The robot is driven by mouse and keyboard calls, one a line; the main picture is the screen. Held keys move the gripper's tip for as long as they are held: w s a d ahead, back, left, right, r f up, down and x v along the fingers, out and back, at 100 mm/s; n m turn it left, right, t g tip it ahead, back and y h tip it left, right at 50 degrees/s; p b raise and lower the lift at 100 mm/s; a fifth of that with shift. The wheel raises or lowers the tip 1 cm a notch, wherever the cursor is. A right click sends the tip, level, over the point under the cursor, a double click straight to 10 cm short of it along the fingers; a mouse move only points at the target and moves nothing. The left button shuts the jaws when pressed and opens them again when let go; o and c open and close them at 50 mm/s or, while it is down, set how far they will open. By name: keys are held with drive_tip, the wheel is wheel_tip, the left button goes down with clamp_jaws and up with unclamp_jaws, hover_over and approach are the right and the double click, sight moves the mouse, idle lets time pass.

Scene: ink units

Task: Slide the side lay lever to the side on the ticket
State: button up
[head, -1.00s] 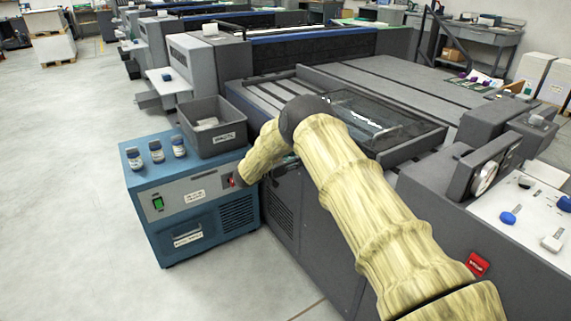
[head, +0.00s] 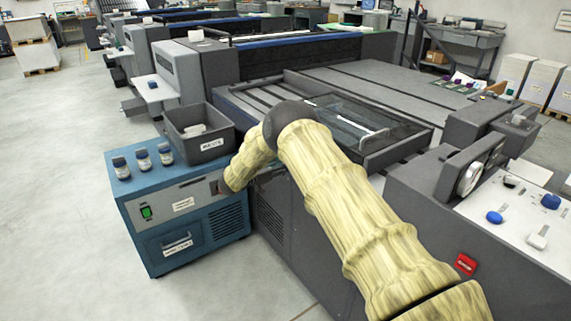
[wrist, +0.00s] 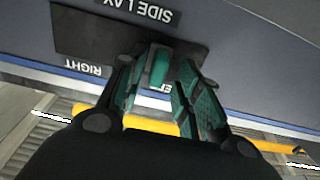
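In the wrist view, the side lay plate is a dark panel (wrist: 85,32) with upside-down white labels: "SIDE LAY" above and "RIGHT" at the left. Another label is mostly hidden behind my gripper. A teal lever (wrist: 160,66) stands out from the plate, right of its middle. My gripper (wrist: 157,82) is open, with its two green-padded fingers on either side of the lever. A gap shows beside the lever, and I cannot tell whether either finger touches it. In the head view my arm hides the lever, the plate and the gripper. I cannot make out the ticket.
A blue cabinet (head: 196,240) stands left of the press, close to my arm. It carries a grey bin (head: 172,122) and several small jars. The press table (head: 390,85) lies behind my arm. A yellow bar (wrist: 150,124) crosses behind the fingers. Open floor is at the left.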

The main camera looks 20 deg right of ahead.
drive_tip(key=s+a, duration=0.2)
drive_tip(key=a, duration=0.8)
drive_tip(key=shift+a, duration=0.4)
